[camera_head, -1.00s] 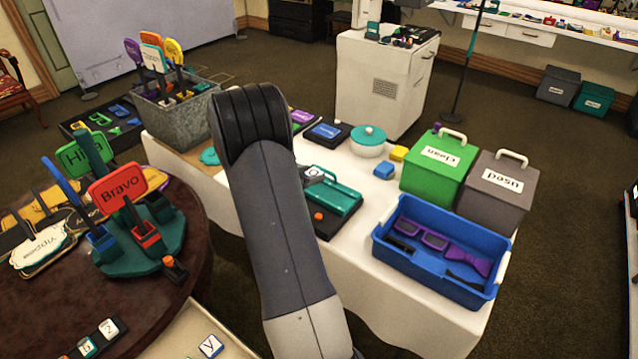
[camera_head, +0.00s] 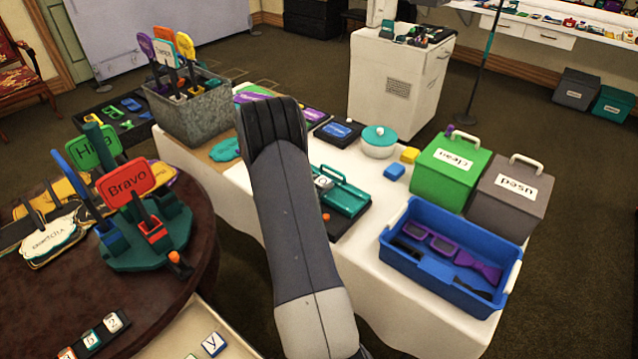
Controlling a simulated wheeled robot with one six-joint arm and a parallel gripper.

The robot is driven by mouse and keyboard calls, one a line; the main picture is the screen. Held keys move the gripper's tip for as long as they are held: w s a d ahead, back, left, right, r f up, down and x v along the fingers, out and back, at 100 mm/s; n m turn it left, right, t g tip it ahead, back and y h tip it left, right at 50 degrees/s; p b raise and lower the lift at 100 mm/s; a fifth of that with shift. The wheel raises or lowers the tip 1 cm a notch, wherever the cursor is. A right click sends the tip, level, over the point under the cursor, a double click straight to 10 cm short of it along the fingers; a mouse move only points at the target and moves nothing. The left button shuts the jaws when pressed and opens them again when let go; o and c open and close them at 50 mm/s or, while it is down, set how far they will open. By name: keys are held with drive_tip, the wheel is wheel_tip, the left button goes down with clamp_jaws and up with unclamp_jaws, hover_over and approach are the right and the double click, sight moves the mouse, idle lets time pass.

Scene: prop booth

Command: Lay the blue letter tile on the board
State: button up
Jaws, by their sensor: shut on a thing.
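A white letter tile with a blue edge, marked "y" (camera_head: 213,344), lies on a pale cream surface (camera_head: 190,325) at the bottom of the head view; I cannot tell whether that surface is the board. A black rack (camera_head: 104,334) left of it holds several white letter tiles, including a teal-edged one (camera_head: 91,339). My arm rises through the middle of the view. My gripper is out of sight, so its jaws and anything in them do not show.
A round dark table (camera_head: 60,315) on the left bears a teal stand (camera_head: 150,250) with name signs. The white table bears a blue bin (camera_head: 440,282), a green box (camera_head: 450,175), a grey box (camera_head: 510,205) and a teal handled tray (camera_head: 345,193).

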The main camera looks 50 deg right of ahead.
drive_tip(key=shift+f, duration=0.2)
drive_tip(key=o, duration=1)
drive_tip(key=shift+r, duration=0.1)
drive_tip(key=shift+o, duration=0.2)
drive_tip(key=shift+a+r, duration=0.15)
drive_tip(key=shift+r, duration=0.05)
drive_tip(key=w+v, duration=0.1)
drive_tip(key=v, duration=1)
drive_tip(key=shift+s+a+b, duration=0.3)
drive_tip(key=shift+s+b, duration=0.1)
drive_tip(key=shift+s, duration=0.1)
